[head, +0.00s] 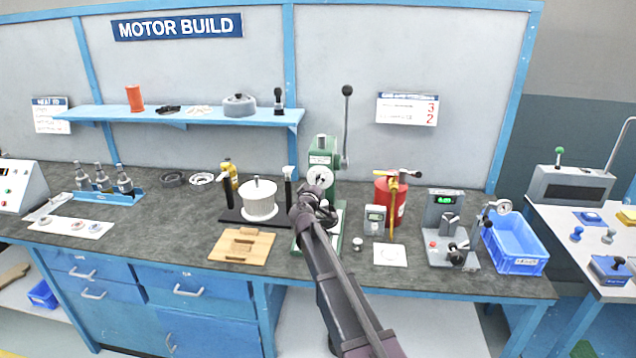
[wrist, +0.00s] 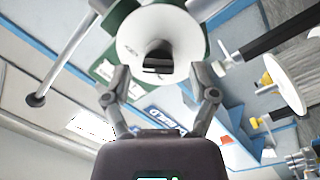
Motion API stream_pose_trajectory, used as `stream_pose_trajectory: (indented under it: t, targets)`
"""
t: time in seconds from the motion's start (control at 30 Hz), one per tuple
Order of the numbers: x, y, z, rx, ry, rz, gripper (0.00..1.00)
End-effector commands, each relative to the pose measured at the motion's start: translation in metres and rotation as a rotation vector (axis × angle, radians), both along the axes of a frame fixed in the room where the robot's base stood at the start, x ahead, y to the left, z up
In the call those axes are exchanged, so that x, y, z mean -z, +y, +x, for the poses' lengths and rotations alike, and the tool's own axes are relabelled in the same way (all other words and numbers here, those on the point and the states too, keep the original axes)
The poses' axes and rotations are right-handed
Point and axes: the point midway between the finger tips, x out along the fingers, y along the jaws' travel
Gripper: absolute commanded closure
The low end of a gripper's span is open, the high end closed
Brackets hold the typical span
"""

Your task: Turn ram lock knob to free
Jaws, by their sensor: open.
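The green press (head: 322,150) stands at the back of the bench, with a round white dial plate (head: 319,176) on its front. In the wrist view the white plate (wrist: 136,38) fills the top centre, with a dark ram lock knob (wrist: 157,62) at its middle. The plate's small markings are too blurred to read. My gripper (head: 314,192) is in front of the press, just below the dial in the head view. In the wrist view my gripper (wrist: 160,76) is open, one finger on each side of the knob, with visible gaps. I cannot tell the remaining depth to it.
The press lever (head: 347,120) rises at the press's right. A red canister (head: 389,203) and grey meter (head: 375,219) stand close on the right.

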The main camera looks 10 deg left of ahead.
Motion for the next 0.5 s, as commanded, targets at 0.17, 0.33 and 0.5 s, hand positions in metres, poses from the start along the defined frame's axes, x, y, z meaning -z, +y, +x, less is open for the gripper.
stream_pose_trajectory:
  t: [0.17,0.33,0.5]
  targets:
    - [0.0,-0.0016,0.0134,0.0,0.0,0.0,0.25]
    - [0.0,-0.0024,0.0158,0.001,0.001,0.0,0.25]
    - [0.0,-0.0029,0.0156,0.001,0.0,0.0,0.25]
